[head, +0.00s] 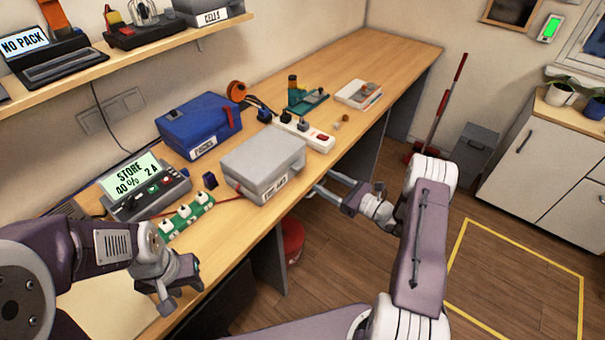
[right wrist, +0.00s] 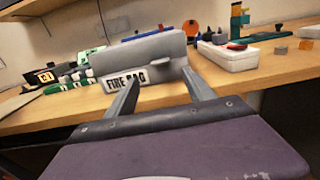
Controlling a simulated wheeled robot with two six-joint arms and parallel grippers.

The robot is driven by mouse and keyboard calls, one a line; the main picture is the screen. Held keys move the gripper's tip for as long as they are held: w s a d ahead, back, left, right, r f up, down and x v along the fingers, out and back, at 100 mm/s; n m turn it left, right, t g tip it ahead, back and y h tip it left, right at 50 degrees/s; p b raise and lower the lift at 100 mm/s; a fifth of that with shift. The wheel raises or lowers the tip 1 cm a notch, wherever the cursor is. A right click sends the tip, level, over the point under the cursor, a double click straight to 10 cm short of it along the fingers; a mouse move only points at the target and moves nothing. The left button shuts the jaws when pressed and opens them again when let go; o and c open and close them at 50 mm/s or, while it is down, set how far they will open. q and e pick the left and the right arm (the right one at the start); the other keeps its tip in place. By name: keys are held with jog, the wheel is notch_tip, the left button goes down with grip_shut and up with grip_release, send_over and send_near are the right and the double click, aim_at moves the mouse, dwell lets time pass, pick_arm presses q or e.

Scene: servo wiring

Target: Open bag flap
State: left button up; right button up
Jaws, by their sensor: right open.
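The grey fire bag (head: 262,162) lies on the bench, its lid side up. The flap looks closed. My right gripper (head: 322,186) is open and empty at the bench's front edge, just right of the bag. In the right wrist view its two fingers (right wrist: 160,92) point at the bag's front, apart from each other. My left gripper (head: 178,292) hangs low at the front left, away from the bag; its jaw state is unclear.
A blue case (head: 198,122) stands behind the bag. A store display unit (head: 145,186) and green socket strip (head: 186,215) lie to its left. A white power strip (head: 304,133) is behind right. The bench's far right end is clear.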

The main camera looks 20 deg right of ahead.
aim_at(301, 168)
jog(key=p+x, duration=0.1)
jog(key=x, duration=0.8)
jog(key=shift+c, duration=0.3)
grip_shut()
